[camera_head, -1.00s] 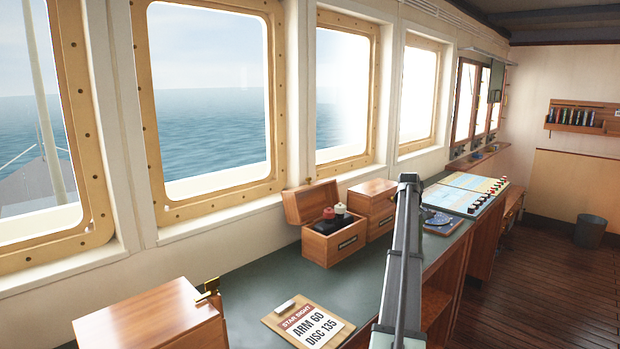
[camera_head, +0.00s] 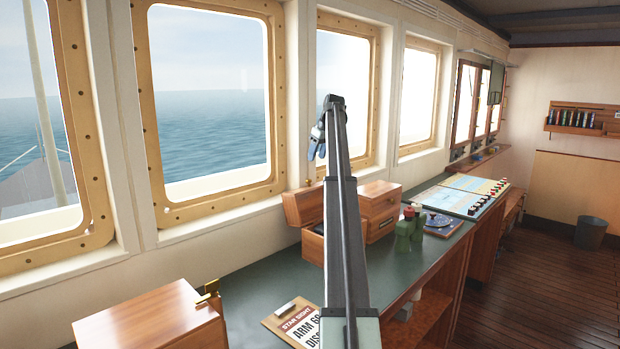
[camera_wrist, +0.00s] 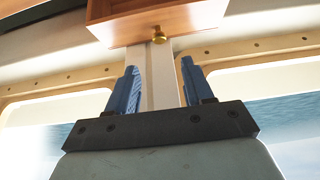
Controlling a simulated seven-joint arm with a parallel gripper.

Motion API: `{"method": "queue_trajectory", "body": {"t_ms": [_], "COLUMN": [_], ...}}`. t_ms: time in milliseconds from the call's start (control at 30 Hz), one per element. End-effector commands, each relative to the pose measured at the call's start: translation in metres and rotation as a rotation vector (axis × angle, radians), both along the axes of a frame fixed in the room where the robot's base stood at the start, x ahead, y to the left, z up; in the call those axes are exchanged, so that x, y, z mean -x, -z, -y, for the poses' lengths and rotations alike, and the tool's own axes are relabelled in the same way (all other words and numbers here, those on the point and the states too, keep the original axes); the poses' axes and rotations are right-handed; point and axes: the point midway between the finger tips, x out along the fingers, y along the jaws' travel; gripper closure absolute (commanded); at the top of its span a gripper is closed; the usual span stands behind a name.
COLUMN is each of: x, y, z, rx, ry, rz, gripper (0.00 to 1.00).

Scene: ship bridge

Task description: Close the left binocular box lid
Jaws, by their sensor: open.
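The left binocular box (camera_head: 312,246) is wooden and stands on the dark green counter. Its lid (camera_head: 303,206) is raised at the back, toward the windows. My arm crosses in front and hides most of the box's front and its contents. My gripper (camera_head: 315,153) has blue fingers and hangs above the raised lid, apart from it in the head view. In the wrist view my gripper (camera_wrist: 159,64) is open and empty. A wooden panel with a brass knob (camera_wrist: 158,35), apparently the lid, lies beyond the fingertips.
A clipboard card (camera_head: 297,325) and a wooden case with a brass latch (camera_head: 150,320) are nearer. Windows line the wall behind. Counter between case and left box is clear.

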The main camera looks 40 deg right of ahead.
Motion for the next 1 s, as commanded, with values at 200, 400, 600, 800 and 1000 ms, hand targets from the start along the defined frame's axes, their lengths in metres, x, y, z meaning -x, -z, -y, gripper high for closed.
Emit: {"method": "queue_trajectory", "body": {"t_ms": [200, 400, 600, 800, 1000], "x": [-0.015, -0.028, -0.037, -0.041, -0.042], "y": [0.038, 0.069, 0.091, 0.100, 0.101], "z": [-0.001, 0.000, 0.000, 0.000, 0.000], "rx": [-0.001, 0.000, 0.001, 0.001, 0.002], "ry": [-0.001, -0.001, 0.000, 0.000, 0.001], "rz": [-0.002, -0.001, -0.001, 0.000, 0.000], "gripper": [0.49, 0.49, 0.49, 0.49, 0.49]}}
